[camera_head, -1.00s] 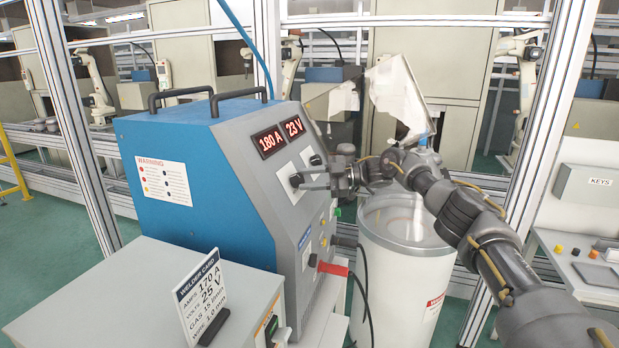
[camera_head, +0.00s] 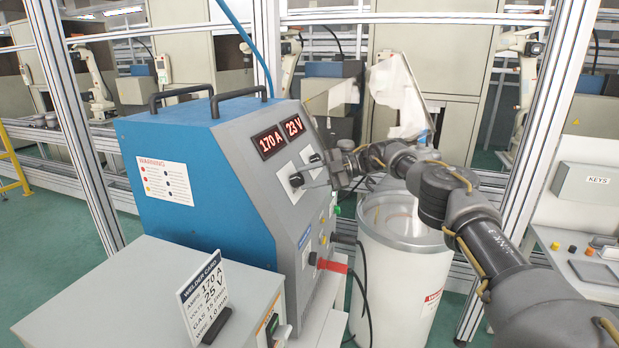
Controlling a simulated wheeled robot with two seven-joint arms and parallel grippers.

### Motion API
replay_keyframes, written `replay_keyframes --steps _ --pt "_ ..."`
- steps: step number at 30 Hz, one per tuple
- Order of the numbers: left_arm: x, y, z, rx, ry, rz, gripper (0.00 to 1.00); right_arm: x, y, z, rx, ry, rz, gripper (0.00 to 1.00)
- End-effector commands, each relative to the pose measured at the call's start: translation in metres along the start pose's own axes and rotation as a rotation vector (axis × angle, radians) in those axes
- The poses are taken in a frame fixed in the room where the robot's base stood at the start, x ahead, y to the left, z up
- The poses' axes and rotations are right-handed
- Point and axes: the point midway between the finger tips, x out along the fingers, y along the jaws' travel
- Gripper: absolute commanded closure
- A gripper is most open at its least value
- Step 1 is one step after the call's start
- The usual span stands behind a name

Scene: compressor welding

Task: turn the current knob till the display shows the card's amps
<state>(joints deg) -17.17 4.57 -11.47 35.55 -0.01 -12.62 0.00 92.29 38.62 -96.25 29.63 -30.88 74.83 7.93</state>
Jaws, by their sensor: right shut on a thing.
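The blue and grey welder (camera_head: 200,190) has a display (camera_head: 278,139) reading 170 A and 23 V. The welder card (camera_head: 203,293) stands on the cabinet in front and reads amps 170 A, volts 25 V. Under the amps readout is the dark current knob (camera_head: 296,180); a second knob (camera_head: 315,158) sits up and right of it. My right gripper (camera_head: 309,186) reaches in from the right and is shut on the current knob; its fingers show only thinly, nearly edge-on. My left gripper is out of view.
A white drum (camera_head: 400,260) with a clear lid stands right of the welder, below my right arm. A red-handled cable plug (camera_head: 330,265) juts from the welder's lower front. A KEYS box (camera_head: 596,183) and button panel stand at the right.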

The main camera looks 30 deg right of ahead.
Motion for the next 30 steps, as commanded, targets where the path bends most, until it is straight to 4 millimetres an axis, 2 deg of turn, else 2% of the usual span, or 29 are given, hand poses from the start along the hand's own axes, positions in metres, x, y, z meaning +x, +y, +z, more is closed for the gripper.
replay_keyframes --steps 5,6,11,19,22,26,30 --pt "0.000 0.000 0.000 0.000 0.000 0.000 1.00 0.000 0.001 0.000 -0.001 0.000 0.001 0.87" --pt "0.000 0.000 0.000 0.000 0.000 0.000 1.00 0.000 0.001 0.000 -0.001 0.000 0.001 0.62" --pt "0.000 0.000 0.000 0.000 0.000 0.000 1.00 0.000 0.000 0.000 0.000 0.000 0.001 0.43" --pt "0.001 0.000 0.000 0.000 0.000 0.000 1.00 -0.001 0.000 0.000 0.001 -0.001 0.001 0.43" --pt "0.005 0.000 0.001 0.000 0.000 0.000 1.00 -0.007 -0.001 0.002 0.000 -0.003 0.002 0.43" --pt "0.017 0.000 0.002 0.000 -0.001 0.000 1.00 -0.028 -0.003 0.003 -0.001 -0.004 0.003 0.43" --pt "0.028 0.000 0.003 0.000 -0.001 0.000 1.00 -0.057 -0.003 0.003 -0.001 -0.005 0.003 0.43"
